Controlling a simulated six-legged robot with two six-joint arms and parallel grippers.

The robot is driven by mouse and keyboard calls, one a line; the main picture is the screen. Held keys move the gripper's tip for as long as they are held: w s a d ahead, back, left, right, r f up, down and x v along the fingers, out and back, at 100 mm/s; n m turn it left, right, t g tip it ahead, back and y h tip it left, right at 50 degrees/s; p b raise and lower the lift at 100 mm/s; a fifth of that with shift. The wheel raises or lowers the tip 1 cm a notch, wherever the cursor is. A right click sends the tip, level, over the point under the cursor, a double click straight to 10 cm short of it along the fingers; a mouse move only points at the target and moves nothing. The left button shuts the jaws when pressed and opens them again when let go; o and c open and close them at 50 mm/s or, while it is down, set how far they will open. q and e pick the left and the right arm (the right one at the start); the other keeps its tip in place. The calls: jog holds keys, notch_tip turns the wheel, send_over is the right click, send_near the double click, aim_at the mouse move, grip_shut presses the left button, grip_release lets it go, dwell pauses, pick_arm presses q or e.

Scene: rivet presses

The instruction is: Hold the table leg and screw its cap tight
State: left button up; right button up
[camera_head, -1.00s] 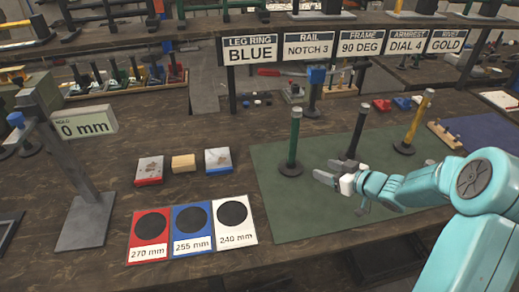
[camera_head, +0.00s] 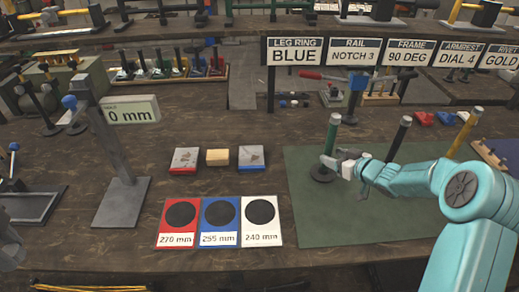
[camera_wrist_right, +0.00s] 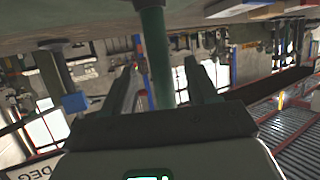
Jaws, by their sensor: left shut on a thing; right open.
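A green table leg (camera_head: 332,132) stands upright on a round dark base at the left side of the green mat (camera_head: 310,225). My right gripper (camera_head: 329,160) is low at this leg, with its fingers open. In the right wrist view the green post (camera_wrist_right: 157,55) stands between the two spread fingers (camera_wrist_right: 163,90), and no closed grip shows. A dark leg (camera_head: 399,138) and a yellow leg (camera_head: 464,134) stand further right. The jaws of my left gripper do not show.
Red, blue and white cards (camera_head: 220,221) lie left of the mat, with small blocks (camera_head: 217,157) behind them. A grey stand (camera_head: 118,150) with a height display (camera_head: 131,112) is at the left. A sign rack (camera_head: 295,52) stands behind. Open tabletop lies between stand and cards.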

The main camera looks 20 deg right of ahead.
jog(key=x, duration=0.5)
jog(key=shift+w+p, duration=0.3)
jog(key=shift+w, duration=0.1)
jog(key=shift+s+a, duration=0.1)
jog(key=shift+r, duration=0.1)
grip_shut()
